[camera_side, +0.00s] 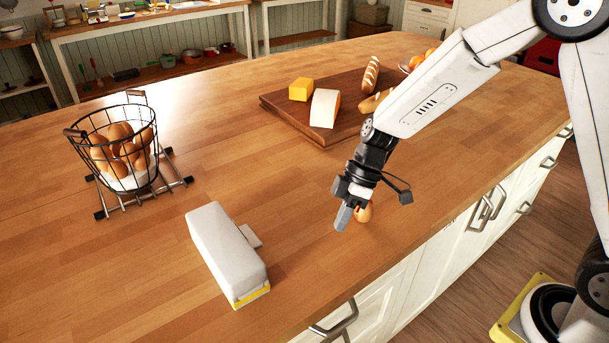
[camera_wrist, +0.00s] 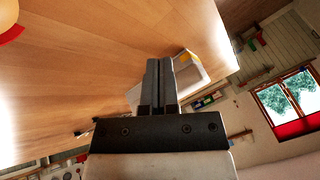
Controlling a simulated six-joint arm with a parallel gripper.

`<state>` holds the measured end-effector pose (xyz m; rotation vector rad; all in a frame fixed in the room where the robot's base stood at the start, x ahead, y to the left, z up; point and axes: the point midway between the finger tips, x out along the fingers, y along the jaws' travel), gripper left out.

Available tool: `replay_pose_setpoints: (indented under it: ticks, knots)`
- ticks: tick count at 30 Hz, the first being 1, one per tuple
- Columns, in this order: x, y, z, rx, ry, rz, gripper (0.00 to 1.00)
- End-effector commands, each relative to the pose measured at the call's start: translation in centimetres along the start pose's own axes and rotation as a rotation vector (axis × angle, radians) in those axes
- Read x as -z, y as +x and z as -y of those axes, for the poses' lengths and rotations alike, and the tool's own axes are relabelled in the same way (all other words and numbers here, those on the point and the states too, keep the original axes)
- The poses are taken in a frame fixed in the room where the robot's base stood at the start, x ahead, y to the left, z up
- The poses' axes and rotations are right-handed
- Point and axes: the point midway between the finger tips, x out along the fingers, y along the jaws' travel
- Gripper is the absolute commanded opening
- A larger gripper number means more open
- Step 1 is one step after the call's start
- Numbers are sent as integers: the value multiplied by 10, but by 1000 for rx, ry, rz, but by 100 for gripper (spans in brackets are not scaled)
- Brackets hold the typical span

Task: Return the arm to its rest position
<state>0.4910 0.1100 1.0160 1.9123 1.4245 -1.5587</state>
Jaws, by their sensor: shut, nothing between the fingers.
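My gripper (camera_side: 344,216) is shut and empty. In the side view it points downward above the wooden island top (camera_side: 200,260), near the front edge. In the wrist view the two fingers of my gripper (camera_wrist: 159,62) lie together, with the white butter dish (camera_wrist: 190,78) partly hidden behind them. The same butter dish (camera_side: 226,250) stands to the left of my gripper in the side view, apart from it, with a yellow strip along its bottom edge. A small brown egg-like object (camera_side: 364,212) shows just behind the fingers and is partly hidden.
A wire basket of brown eggs (camera_side: 118,150) stands on a rack at the left. A cutting board (camera_side: 275,105) with cheese and bread lies behind my gripper. A bowl of oranges (camera_side: 418,58) is partly hidden behind my arm. The wood between basket and board is clear.

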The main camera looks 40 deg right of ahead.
Motion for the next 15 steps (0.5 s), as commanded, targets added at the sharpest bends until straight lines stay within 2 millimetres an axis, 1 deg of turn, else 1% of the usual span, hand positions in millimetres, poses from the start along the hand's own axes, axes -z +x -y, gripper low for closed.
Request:
replay_pose_setpoints:
  ticks: [1, 6, 15]
  knots:
    - [-8, -4, 2, -25, 45, 22, 0]
    - [-34, -15, 7, -124, 212, 85, 0]
    - [-76, -35, 16, -320, 487, 124, 0]
